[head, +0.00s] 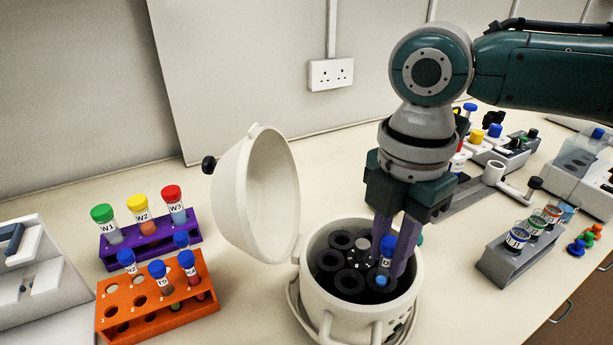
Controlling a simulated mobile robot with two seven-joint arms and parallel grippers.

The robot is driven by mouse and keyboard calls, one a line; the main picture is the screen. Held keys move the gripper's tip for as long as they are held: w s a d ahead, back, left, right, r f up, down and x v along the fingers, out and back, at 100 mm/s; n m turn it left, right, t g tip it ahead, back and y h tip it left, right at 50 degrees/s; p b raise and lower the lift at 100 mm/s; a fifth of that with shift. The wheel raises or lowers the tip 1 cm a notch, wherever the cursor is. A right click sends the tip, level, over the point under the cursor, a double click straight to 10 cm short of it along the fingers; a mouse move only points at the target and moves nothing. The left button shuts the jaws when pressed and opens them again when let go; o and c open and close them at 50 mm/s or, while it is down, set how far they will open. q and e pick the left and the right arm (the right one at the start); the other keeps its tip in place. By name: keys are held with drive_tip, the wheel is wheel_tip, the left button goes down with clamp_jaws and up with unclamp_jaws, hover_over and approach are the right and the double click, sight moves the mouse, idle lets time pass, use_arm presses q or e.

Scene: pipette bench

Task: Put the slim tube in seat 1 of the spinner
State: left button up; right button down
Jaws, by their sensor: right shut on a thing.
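The spinner (312,285) is a white round tub with its lid (252,200) swung open to the left. Inside, several black ring seats surround a grey hub (362,244). My right gripper (391,262) reaches down into the tub from above, its purple fingers shut on a slim tube (385,265) with a blue cap. The tube is upright at the right side of the rotor, over or in a seat; its lower end is hard to make out, so I cannot tell how deep it sits. Seat numbers are too small to read. My left gripper is out of view.
An orange rack (196,323) with several blue-capped tubes and a purple rack (120,250) with tubes W1, W2 and W3 stand left. A grey rack (510,265) with tubes stands right, near small coloured caps (577,247). Bench devices (497,150) fill the back right.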

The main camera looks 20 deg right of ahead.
drive_tip(key=shift+f+b, duration=0.5)
drive_tip(key=shift+f, duration=0.45)
drive_tip(key=c, duration=0.6)
unclamp_jaws()
wheel_tip(320, 180, up, 10)
